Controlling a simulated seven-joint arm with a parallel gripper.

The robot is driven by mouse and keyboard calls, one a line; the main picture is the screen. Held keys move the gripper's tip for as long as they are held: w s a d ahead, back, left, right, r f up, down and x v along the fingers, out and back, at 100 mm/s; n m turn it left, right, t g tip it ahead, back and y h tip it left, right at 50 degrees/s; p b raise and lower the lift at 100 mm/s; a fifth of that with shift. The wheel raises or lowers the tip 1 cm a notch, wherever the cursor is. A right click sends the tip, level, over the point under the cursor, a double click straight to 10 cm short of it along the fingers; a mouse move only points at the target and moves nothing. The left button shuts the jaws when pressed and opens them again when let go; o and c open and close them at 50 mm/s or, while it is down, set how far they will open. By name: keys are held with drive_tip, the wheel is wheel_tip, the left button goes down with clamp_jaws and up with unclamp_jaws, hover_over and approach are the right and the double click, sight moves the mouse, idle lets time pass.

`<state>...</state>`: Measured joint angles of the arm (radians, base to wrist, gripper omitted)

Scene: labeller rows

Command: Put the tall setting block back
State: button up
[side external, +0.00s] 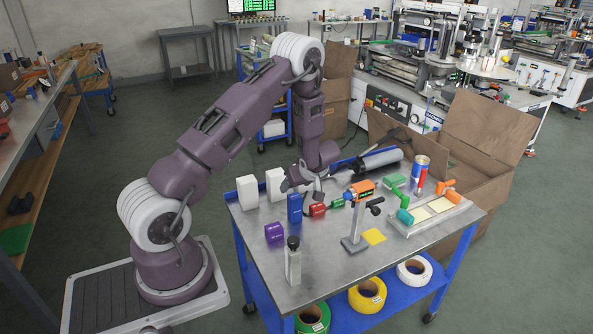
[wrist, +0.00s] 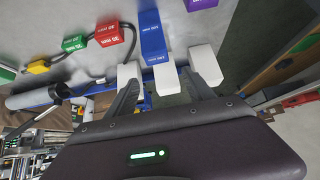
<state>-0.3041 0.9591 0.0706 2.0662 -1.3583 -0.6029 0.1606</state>
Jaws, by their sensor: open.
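The tall blue setting block (side external: 294,208) stands upright near the back left of the grey bench (side external: 335,262). In the wrist view the blue block (wrist: 154,38) shows straight ahead, between the lines of the two fingers. My gripper (side external: 306,188) is open, close behind and above the blue block in the side view. In the wrist view its fingers (wrist: 163,88) are apart with nothing visibly held. Whether a finger touches the block cannot be told.
A red block (side external: 317,210) sits just right of the blue one, a purple block (side external: 274,232) in front left. The bench's front middle is clear.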

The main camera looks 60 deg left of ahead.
wheel_tip(320, 180, up, 5)
drive_tip(key=shift+r, duration=0.1)
idle(0.3)
